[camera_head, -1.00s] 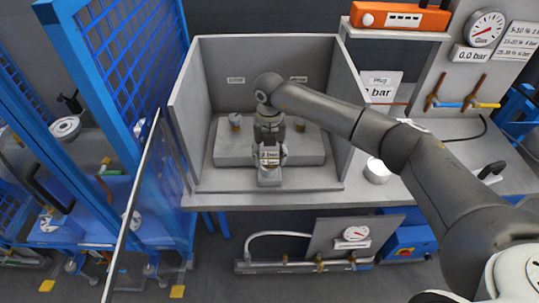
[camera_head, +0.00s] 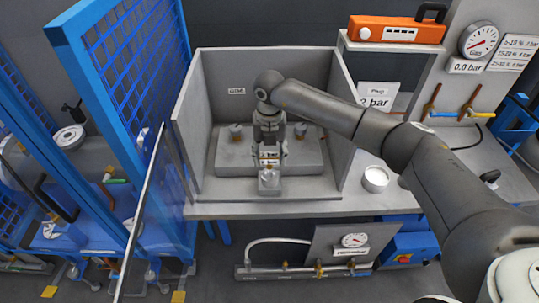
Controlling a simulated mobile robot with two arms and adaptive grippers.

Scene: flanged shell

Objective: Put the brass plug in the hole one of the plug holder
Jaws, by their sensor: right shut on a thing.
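My right gripper (camera_head: 269,160) points down inside the open-fronted grey enclosure. It is shut on the brass plug (camera_head: 269,163), of which only a small golden part shows between the fingers. A small light grey block (camera_head: 269,183) stands just below and in front of the fingertips; I cannot tell whether the plug touches it. Behind is a wide grey stepped block (camera_head: 228,155), which may be the plug holder. A metal piece with a brass part sits on its left (camera_head: 235,131) and another on its right (camera_head: 300,129). The gripper hides the middle of this block. My left gripper is not in view.
The enclosure's side walls (camera_head: 345,130) stand close on both sides. A white round dish (camera_head: 375,178) is on the bench to the right. An orange case (camera_head: 398,28) sits on a shelf above. A blue mesh frame (camera_head: 130,80) and a clear panel are on the left.

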